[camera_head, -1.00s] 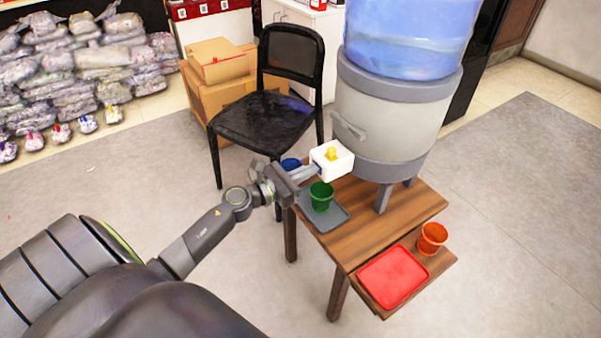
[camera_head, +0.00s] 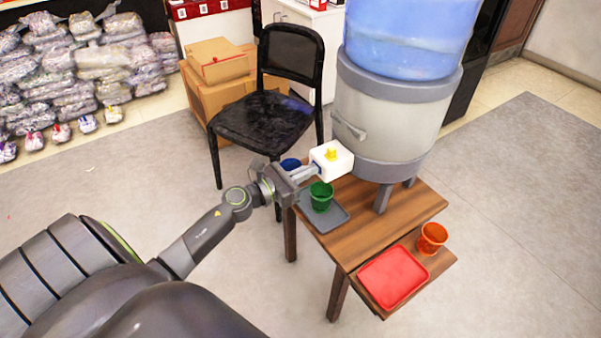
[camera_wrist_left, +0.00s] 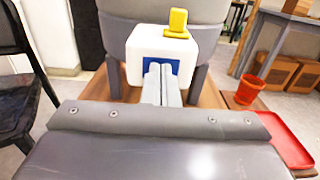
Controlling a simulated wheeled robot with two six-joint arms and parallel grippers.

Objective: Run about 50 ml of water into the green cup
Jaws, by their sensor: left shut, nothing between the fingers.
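The green cup (camera_head: 321,196) stands upright on the grey tray (camera_head: 334,217) on the wooden table, below the dispenser's tap. The water dispenser (camera_head: 388,115) has a blue water bottle (camera_head: 408,38) on top. Its tap is a white block (camera_head: 331,160) with a yellow lever (camera_head: 331,153) on top, also seen in the left wrist view (camera_wrist_left: 178,24). My left gripper (camera_head: 314,171) is shut and empty, its fingertips at the front of the white block, near a blue patch (camera_wrist_left: 178,72). Whether they touch it I cannot tell. The inside of the green cup is too small to read.
An orange cup (camera_head: 432,237) and a red tray (camera_head: 393,276) are on the table's lower front ledge. A black chair (camera_head: 262,125) stands left of the table. Open floor lies to the right.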

